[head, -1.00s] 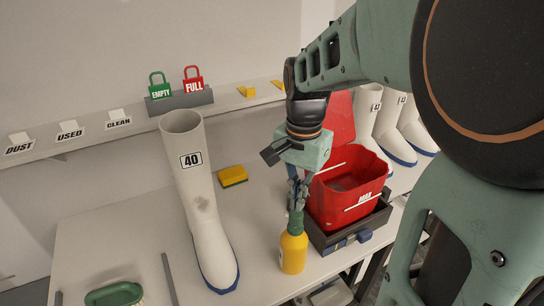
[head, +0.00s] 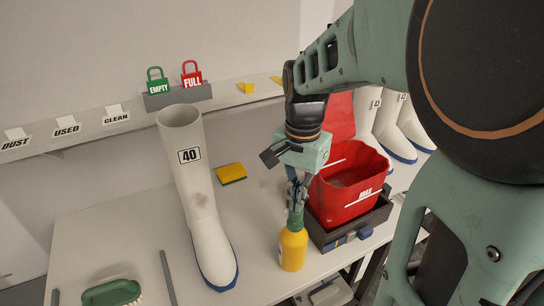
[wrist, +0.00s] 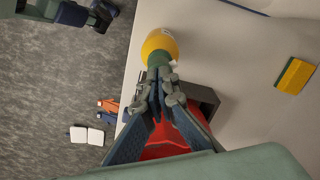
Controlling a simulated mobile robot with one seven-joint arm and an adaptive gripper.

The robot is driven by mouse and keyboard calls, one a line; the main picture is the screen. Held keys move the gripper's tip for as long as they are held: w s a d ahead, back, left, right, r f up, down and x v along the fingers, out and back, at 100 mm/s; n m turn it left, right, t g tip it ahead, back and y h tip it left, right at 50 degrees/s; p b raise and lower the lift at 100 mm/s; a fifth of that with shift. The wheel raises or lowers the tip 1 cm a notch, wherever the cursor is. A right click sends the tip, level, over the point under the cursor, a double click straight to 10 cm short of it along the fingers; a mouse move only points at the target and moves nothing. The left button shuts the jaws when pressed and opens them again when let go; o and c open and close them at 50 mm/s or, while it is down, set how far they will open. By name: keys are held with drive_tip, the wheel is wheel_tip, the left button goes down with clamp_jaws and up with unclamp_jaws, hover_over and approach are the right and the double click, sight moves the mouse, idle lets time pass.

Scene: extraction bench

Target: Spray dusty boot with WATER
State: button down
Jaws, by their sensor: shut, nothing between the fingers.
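A white boot (head: 200,190) marked 40 stands upright on the bench, with a blue sole and a grey-brown smudge on its shaft. A yellow bottle (head: 293,250) with a green top stands near the bench's front edge, right of the boot; its label cannot be read. It also shows in the wrist view (wrist: 160,45). My gripper (head: 297,190) points down right at the bottle's green top. In the wrist view my gripper (wrist: 163,95) has its fingers together by the top, and they partly hide it. It is shut with nothing held between the fingers.
A red bucket (head: 350,195) in a dark tray (head: 325,238) stands close right of the bottle. A yellow sponge (head: 231,173) lies behind, and a green brush (head: 112,293) lies front left. More white boots (head: 395,130) stand at the back right. A wall shelf (head: 90,132) carries signs.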

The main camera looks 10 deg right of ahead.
drive_tip(key=shift+f, duration=0.35)
drive_tip(key=shift+r, duration=0.1)
drive_tip(key=shift+r+p, duration=0.8)
drive_tip(key=shift+r, duration=0.3)
drive_tip(key=shift+f, duration=0.3)
drive_tip(key=shift+f+b, duration=0.9)
drive_tip(key=shift+r+p, duration=0.95)
drive_tip(key=shift+r, duration=0.25)
drive_tip(key=shift+r, duration=0.1)
